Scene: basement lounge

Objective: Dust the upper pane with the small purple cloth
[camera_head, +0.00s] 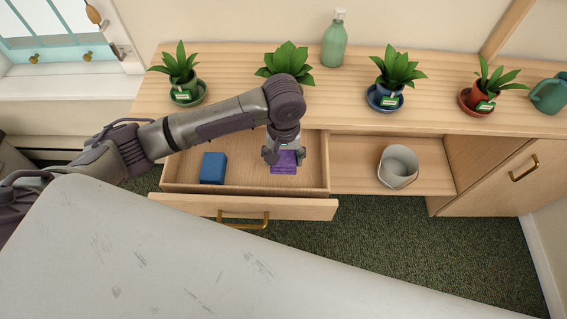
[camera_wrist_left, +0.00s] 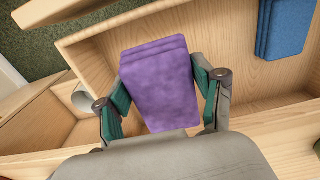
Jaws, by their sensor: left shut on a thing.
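The small purple cloth (camera_head: 284,162) is a folded block in the open drawer (camera_head: 250,176) below the wooden counter. My left gripper (camera_head: 284,150) reaches down into the drawer and is shut on the cloth. In the left wrist view the purple cloth (camera_wrist_left: 160,85) sits between the two green-padded fingers of the left gripper (camera_wrist_left: 163,108). Whether the cloth still touches the drawer floor is hard to tell. A window with blue panes (camera_head: 45,30) shows at the upper left, with brass knobs. My right gripper is not in view.
A folded blue cloth (camera_head: 213,168) lies in the drawer's left part; it also shows in the left wrist view (camera_wrist_left: 284,28). Several potted plants, a green bottle (camera_head: 334,45) and a green watering can (camera_head: 549,95) stand on the counter (camera_head: 240,112). A grey bucket (camera_head: 398,168) sits on the shelf.

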